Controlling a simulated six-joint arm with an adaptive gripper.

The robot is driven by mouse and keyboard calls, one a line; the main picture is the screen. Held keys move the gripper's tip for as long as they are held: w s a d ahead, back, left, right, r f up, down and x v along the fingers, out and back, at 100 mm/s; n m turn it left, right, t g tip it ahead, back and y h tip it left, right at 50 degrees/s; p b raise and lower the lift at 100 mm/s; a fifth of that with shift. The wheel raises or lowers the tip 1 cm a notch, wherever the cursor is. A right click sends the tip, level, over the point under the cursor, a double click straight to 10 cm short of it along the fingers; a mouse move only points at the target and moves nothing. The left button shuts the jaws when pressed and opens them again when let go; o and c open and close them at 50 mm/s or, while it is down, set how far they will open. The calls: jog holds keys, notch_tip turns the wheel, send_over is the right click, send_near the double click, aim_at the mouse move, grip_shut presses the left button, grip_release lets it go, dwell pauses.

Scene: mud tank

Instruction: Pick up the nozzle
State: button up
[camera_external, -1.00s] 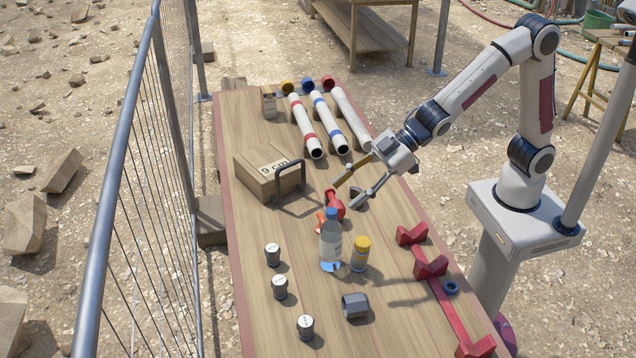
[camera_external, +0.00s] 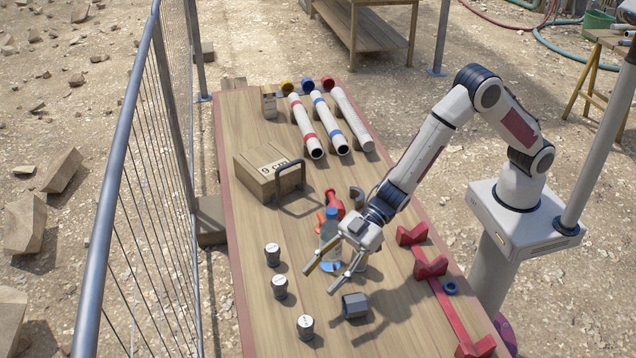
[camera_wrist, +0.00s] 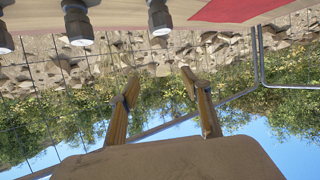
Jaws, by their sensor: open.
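A red nozzle-like piece (camera_external: 334,204) lies on the middle of the wooden table in the external view, just behind the clear bottle (camera_external: 329,232). An orange part (camera_external: 320,222) shows beside it, partly hidden. My gripper (camera_external: 320,281) is open and empty, with its fingers over the table in front of the bottle. It is apart from the red piece, nearer the camera. In the wrist view, my two fingers (camera_wrist: 160,75) stand apart with nothing between them, and the red piece does not show.
A wooden box with a handle (camera_external: 267,172) is farther back. Red V-shaped supports (camera_external: 430,266) line the right edge. A mesh fence (camera_external: 150,180) runs along the left.

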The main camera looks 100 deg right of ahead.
aim_at(311, 316)
jog(key=shift+a+f+y, duration=0.3)
jog(key=shift+a+f, duration=0.45)
jog(key=shift+f, duration=0.1)
jog(key=shift+f, duration=0.1)
jog(key=shift+f, duration=2.85)
jog(key=shift+f, duration=0.5)
jog(key=shift+x, duration=2.55)
jog(key=c, duration=1.2)
